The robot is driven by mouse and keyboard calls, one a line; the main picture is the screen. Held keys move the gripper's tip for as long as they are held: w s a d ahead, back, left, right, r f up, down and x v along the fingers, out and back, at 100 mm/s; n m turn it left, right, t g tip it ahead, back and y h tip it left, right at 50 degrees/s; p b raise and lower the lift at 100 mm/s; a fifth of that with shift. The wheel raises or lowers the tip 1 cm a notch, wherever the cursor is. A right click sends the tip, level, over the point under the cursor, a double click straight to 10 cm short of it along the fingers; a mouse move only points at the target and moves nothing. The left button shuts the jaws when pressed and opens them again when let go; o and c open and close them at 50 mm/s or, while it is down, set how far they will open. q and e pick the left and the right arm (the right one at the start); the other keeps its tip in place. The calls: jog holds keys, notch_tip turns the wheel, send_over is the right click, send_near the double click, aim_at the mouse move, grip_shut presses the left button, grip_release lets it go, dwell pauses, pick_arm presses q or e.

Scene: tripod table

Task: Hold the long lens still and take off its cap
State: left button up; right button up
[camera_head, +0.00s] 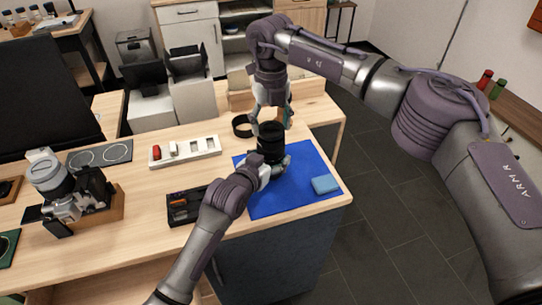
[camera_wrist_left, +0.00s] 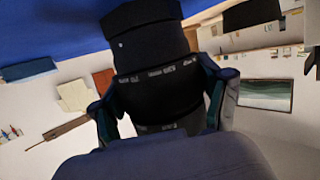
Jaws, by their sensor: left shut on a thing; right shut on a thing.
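The long black lens (camera_head: 270,139) stands upright on the blue mat (camera_head: 262,205). My left gripper (camera_head: 273,168) is shut on the lens's lower part from the near side. In the left wrist view, the fingers of my left gripper (camera_wrist_left: 160,105) press on both sides of the dark lens barrel (camera_wrist_left: 150,75). My right gripper (camera_head: 271,118) points down from above, with its fingers shut around the cap at the top of the lens. The cap is mostly hidden and too dark to tell apart from the barrel; I cannot tell whether it is still seated.
A blue cloth block (camera_head: 325,184) lies on the mat's right part. A black ring (camera_head: 242,126) stands behind the lens. A white tray (camera_head: 186,151) and a dark box of small items (camera_head: 187,205) are to the left. A camera (camera_head: 62,185) sits farther left.

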jog(key=shift+r, duration=0.25)
jog(key=shift+r, duration=2.45)
pick_arm(q)
jog(key=o, duration=1.7)
jog(key=v, duration=1.2)
